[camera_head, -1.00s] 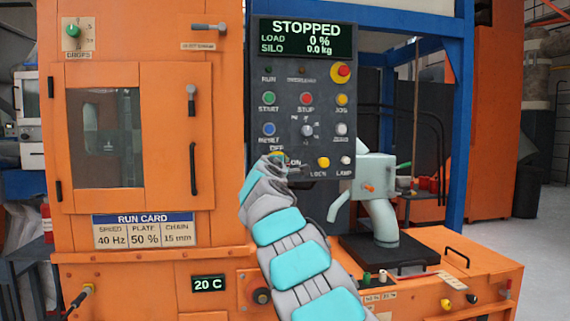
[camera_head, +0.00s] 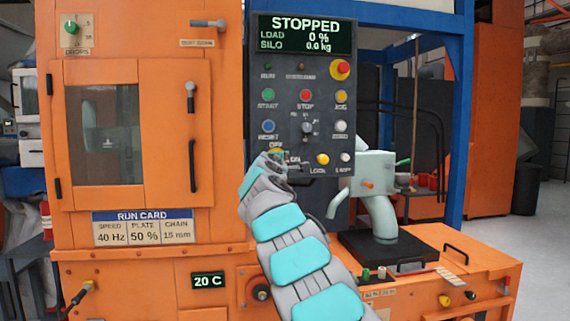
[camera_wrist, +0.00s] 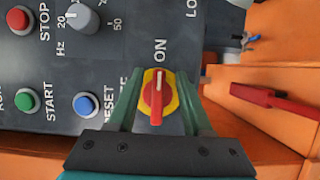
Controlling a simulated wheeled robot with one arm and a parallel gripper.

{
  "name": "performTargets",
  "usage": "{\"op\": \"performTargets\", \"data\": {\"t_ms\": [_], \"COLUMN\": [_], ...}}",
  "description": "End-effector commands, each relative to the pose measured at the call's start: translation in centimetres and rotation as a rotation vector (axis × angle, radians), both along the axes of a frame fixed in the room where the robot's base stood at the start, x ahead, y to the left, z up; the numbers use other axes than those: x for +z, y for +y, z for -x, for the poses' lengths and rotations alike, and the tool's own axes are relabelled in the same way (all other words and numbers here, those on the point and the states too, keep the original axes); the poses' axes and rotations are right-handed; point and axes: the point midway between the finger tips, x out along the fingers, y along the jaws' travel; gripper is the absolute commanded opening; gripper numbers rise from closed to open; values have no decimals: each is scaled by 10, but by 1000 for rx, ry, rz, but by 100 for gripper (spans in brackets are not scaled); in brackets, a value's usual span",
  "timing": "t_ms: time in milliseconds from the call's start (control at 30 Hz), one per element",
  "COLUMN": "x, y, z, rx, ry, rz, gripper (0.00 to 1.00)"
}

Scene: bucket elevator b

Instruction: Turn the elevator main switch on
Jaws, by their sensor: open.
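The main switch (camera_wrist: 157,97) is a red knob on a yellow disc, on the dark control panel (camera_head: 330,100). In the wrist view its bar, with a pale line on it, points up towards the ON label (camera_wrist: 160,50). My gripper (camera_wrist: 160,82) is open, with one green finger on each side of the knob and a visible gap at both sides. In the head view my gripper (camera_head: 277,163) is at the panel's lower left and hides most of the switch. The OFF label is just above it there and ON to its right. The display (camera_head: 305,36) reads STOPPED.
Close by are the blue RESET button (camera_wrist: 87,105), green START button (camera_wrist: 27,101), red STOP button (camera_wrist: 18,19) and grey Hz dial (camera_wrist: 83,18). A red handle (camera_wrist: 275,108) juts out at the right in the wrist view.

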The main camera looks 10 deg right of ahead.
Motion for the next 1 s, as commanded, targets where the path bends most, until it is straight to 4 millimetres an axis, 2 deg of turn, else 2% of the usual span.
{"op": "performTargets", "data": {"t_ms": [333,700,1000], "x": [-2,1,1], "y": [6,20,29], "z": [12,48,69], "rx": [0,0,-1], "ry": [2,-3,-1], "rz": [3,3,0], "gripper": [50,50,50]}}
